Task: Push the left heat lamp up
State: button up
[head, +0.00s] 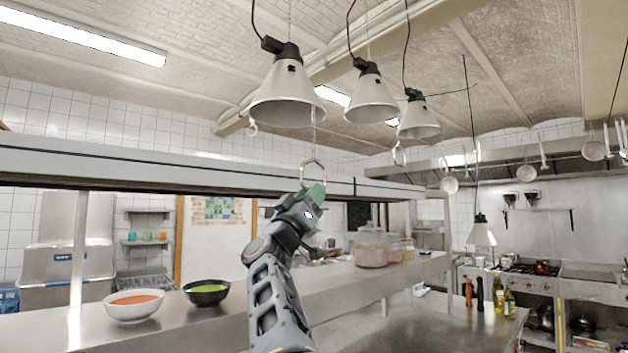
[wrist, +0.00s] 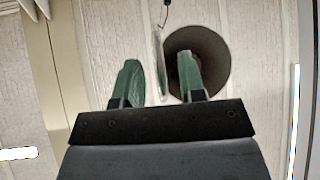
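The left heat lamp (head: 288,98) is a cream cone shade with a black top, hanging from the ceiling on a cord. A metal pull ring (head: 312,170) hangs on a thin line below it. My gripper (head: 314,189) points up right under this ring, with green fingertips. In the wrist view my gripper (wrist: 158,82) has its fingers apart. The ring shows there as a thin pale loop (wrist: 159,50) in the gap between the fingers; contact cannot be told. The lamp's dark round underside (wrist: 213,62) is above, partly hidden by the right finger.
A middle lamp (head: 371,100) and a right lamp (head: 419,122) hang nearby; a lower lamp (head: 482,235) hangs farther right. A long shelf (head: 150,165) runs behind my arm. A white bowl (head: 133,308) and a black bowl (head: 206,295) stand on the steel counter (head: 345,278).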

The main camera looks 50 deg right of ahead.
jog(key=shift+p+x, duration=0.4)
jog(key=shift+x, duration=0.75)
jog(key=shift+c, duration=0.5)
grip_shut()
